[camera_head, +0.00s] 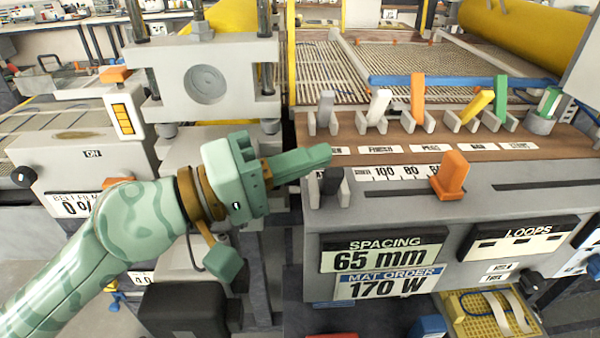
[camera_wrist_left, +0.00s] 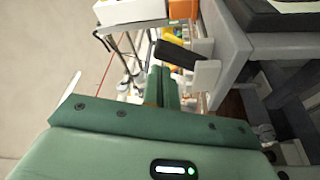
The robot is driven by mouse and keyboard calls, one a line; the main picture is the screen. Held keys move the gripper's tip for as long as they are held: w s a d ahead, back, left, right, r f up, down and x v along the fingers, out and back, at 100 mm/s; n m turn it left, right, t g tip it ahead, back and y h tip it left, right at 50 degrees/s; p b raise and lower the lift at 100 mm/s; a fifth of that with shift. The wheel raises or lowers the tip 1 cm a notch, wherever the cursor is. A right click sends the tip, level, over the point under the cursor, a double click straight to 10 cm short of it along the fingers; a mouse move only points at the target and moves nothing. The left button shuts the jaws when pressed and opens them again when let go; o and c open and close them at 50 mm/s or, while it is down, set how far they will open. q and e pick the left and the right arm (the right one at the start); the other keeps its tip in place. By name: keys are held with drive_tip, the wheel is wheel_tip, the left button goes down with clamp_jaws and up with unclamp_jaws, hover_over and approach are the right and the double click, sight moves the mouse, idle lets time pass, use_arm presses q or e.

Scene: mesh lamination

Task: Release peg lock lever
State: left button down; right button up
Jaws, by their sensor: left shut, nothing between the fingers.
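A row of levers in grey brackets stands on the brown panel: a grey lever (camera_head: 326,108), a white lever (camera_head: 377,106), an orange lever (camera_head: 417,95), a yellow lever (camera_head: 478,104) and a green lever (camera_head: 501,92). Small labels lie in front of them; one appears to read PEGS, near the orange lever. My left gripper (camera_head: 326,154) is shut and empty, its fingertips in front of the grey lever and apart from it in the head view. In the left wrist view, the closed fingers (camera_wrist_left: 160,84) are close to a dark lever (camera_wrist_left: 176,54) in a light bracket; contact cannot be told.
A blue bar (camera_head: 460,82) crosses the mesh bed behind the levers. A grey press block (camera_head: 207,82) stands at the left.

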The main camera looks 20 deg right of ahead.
use_arm(q)
drive_tip(key=shift+s+a+f+m+b, duration=0.15)
drive_tip(key=shift+s+f+m+b, duration=0.1)
drive_tip(key=shift+m+b, duration=0.75)
drive_tip(key=shift+s+r+g+h+b, duration=0.2)
drive_tip(key=shift+g+h+b, duration=0.1)
drive_tip(key=shift+b, duration=0.15)
use_arm(e)
drive_tip(key=s+f, duration=0.1)
drive_tip(key=f, duration=0.2)
drive_tip(key=shift+s, duration=0.35)
use_arm(q)
drive_tip(key=shift+m, duration=0.3)
use_arm(e)
drive_tip(key=shift+f, duration=0.1)
